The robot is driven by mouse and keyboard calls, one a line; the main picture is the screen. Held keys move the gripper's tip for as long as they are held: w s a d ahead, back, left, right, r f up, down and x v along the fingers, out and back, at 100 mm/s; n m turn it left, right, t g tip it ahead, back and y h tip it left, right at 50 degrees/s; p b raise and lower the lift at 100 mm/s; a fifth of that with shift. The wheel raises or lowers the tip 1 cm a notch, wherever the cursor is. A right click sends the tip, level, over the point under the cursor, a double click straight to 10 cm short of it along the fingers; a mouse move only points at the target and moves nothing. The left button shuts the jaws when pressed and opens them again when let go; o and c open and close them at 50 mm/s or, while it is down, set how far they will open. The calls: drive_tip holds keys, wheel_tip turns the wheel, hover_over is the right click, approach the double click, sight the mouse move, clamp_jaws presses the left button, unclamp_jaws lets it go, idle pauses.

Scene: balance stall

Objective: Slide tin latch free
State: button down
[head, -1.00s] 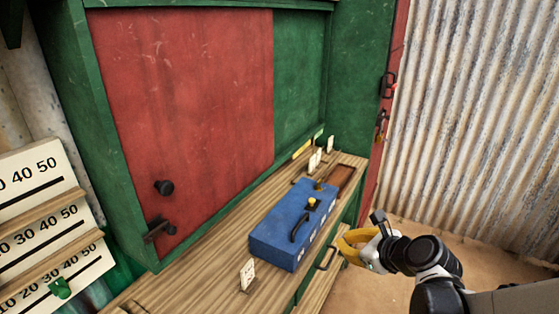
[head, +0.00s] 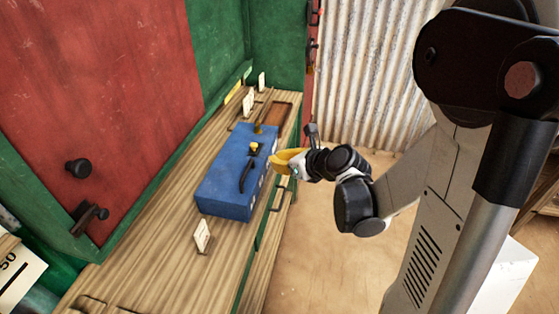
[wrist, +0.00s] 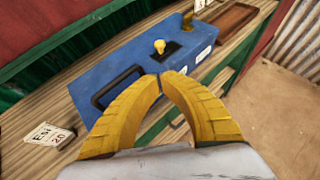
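The blue tin (head: 232,182) sits on the wooden counter. It has a black handle (head: 246,176) and a yellow knob (head: 254,148) standing in a dark slot in its lid. The wrist view shows the knob (wrist: 159,46) just beyond my fingertips, with the handle (wrist: 118,88) to the left. My gripper (head: 280,160) is at the tin's right side, near the knob's end. In the wrist view the yellow fingertips (wrist: 161,77) meet with nothing visible between them, apart from the knob. A brass-coloured piece (wrist: 187,20) shows at the tin's far end.
A brown wooden tray (head: 277,114) lies beyond the tin. Small white cards stand on the counter, one (head: 202,236) near the tin's front and others behind it. A red panel (head: 100,80) rises on the left. Bare ground (head: 315,260) lies right of the counter.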

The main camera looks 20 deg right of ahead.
sight(262, 151)
drive_tip(key=b+x, duration=0.2)
drive_tip(key=x, duration=0.4)
drive_tip(key=shift+f, duration=0.15)
drive_tip(key=w, duration=0.1)
drive_tip(key=w+a, duration=0.1)
drive_tip(key=w, duration=0.1)
drive_tip(key=shift+w+b, duration=0.1)
drive_tip(key=shift+b, duration=0.3)
drive_tip(key=shift+w+a, duration=0.15)
drive_tip(key=shift+w, duration=0.25)
drive_tip(key=w+d, duration=0.2)
drive_tip(key=w, duration=0.1)
drive_tip(key=shift+d, duration=0.1)
drive_tip(key=shift+s, duration=0.15)
